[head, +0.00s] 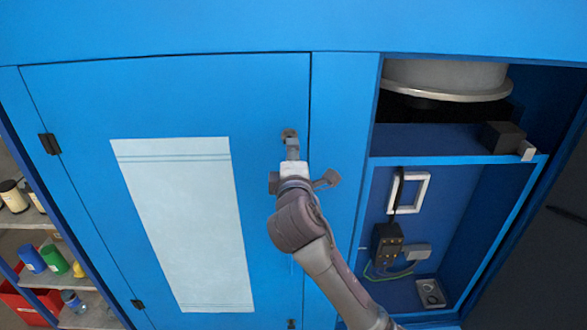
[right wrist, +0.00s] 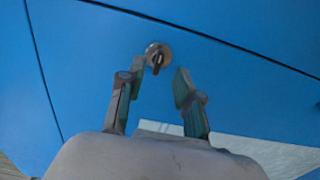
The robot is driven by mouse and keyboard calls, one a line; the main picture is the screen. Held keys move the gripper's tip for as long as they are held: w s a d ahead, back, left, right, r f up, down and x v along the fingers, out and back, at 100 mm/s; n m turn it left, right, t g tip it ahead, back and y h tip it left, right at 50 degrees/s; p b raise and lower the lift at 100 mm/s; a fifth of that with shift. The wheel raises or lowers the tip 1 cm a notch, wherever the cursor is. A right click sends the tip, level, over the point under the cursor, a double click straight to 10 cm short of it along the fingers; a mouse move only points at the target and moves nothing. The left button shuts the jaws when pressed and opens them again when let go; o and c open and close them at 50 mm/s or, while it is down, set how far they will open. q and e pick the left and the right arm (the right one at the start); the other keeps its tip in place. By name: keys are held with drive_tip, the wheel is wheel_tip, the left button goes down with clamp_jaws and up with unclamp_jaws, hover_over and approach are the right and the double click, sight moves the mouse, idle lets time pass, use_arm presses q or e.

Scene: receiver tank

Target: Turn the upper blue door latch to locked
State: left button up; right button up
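The upper latch (head: 289,133) is a small round metal fitting near the right edge of the closed blue door (head: 265,95). My right gripper (head: 291,146) is just in front of it and partly covers it in the head view. In the right wrist view, the latch (right wrist: 158,52) shows as a metal disc with a dark, narrow turn piece. My right gripper (right wrist: 159,78) is open, with its fingers on either side below the latch. The left fingertip overlaps the disc's edge; I cannot tell whether it touches. Nothing is between the fingers. My left gripper is not in view.
A white sheet (head: 185,220) is on the door. A small lower latch (head: 291,323) shows at the bottom edge. Right of the door is an open bay with a white-framed handle (head: 408,192) and a dark box (head: 387,243). Shelves with containers (head: 32,259) stand left.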

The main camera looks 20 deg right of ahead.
drive_tip(key=v, duration=0.7)
drive_tip(key=shift+s, duration=0.1)
